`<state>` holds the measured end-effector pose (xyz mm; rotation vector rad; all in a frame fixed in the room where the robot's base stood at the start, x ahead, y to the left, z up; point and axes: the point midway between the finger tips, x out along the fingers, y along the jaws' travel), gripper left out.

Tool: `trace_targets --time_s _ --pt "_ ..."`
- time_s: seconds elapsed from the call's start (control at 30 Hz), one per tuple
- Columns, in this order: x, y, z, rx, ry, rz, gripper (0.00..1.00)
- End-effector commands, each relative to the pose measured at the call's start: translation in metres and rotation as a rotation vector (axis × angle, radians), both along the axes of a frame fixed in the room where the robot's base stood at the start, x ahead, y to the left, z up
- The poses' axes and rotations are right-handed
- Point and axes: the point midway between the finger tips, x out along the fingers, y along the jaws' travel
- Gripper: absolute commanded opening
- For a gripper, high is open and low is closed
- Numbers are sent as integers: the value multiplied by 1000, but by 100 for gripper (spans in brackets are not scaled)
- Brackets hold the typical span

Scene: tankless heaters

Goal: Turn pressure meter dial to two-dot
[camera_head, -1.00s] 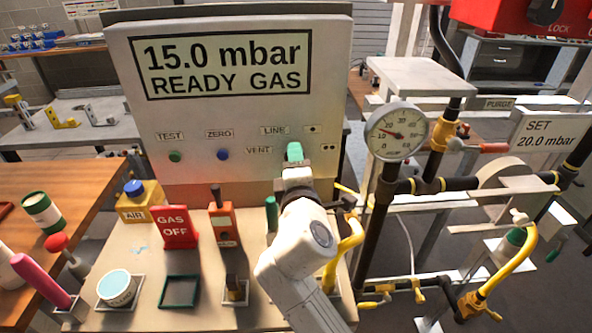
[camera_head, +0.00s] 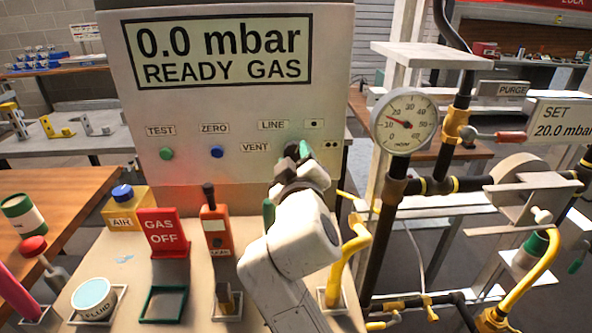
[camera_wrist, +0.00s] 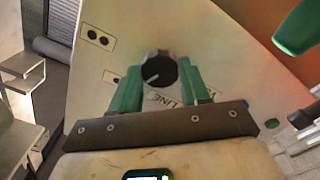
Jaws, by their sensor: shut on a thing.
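The pressure meter (camera_head: 230,30) stands upright and its display reads 0.0 mbar, READY GAS. In the wrist view its dial (camera_wrist: 160,68) is a dark round knob with a white mark toward the lower left, between the one-dot label (camera_wrist: 110,77) and the LINE label (camera_wrist: 165,98). The two-dot label (camera_wrist: 98,37) is at upper left there, and shows in the head view (camera_head: 331,146) right of my gripper. My gripper (camera_wrist: 159,78) is shut on the dial, green fingers on either side. In the head view my gripper (camera_head: 298,152) hides the dial.
A round gauge (camera_head: 404,121) and dark pipes stand close on the right. A red GAS OFF sign (camera_head: 162,230), an orange tool (camera_head: 216,229) and a yellow AIR block (camera_head: 125,208) stand on the bench below. A yellow hose (camera_head: 345,262) curves near my arm.

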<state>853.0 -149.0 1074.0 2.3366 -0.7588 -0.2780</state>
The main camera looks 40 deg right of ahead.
Motion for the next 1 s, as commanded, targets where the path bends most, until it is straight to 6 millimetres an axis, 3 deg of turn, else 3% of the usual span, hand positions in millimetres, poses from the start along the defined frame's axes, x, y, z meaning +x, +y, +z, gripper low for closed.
trace_targets --time_s 0.03,0.6,1.0 --pt "0 0 -7 39 -23 -2 15" --pt "1 1 -6 451 -321 -1 15" --pt "1 1 -5 605 -430 -4 15"
